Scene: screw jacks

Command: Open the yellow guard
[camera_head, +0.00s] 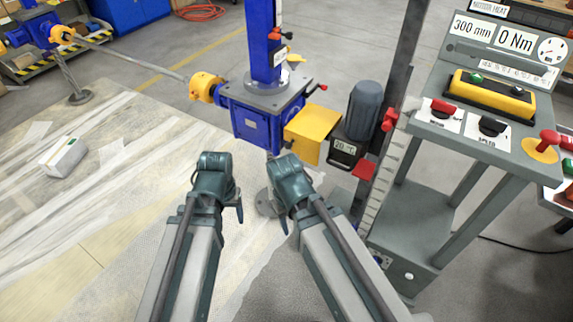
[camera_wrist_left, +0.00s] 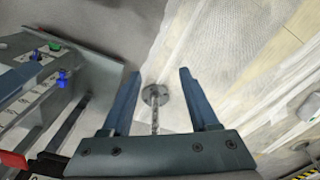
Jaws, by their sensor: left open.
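The yellow guard (camera_head: 312,132) is a box-like cover between the blue screw jack's gearbox (camera_head: 262,122) and the grey motor (camera_head: 362,108). It looks closed. My left gripper (camera_head: 239,212) is below and left of it in the head view, apart from it and mostly hidden by its own wrist. In the left wrist view my left gripper (camera_wrist_left: 159,72) is open, with its fingers wide apart and empty. A threaded rod with a round foot (camera_wrist_left: 155,95) shows beyond them. My right gripper (camera_head: 322,206) is below the guard, mostly hidden behind its wrist.
A grey control stand (camera_head: 480,150) with a yellow-topped panel stands at the right. A red-handled post (camera_head: 388,120) is beside the motor. A shaft (camera_head: 140,62) runs left from a yellow coupling (camera_head: 205,86). A white box (camera_head: 64,157) lies on the floor at left.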

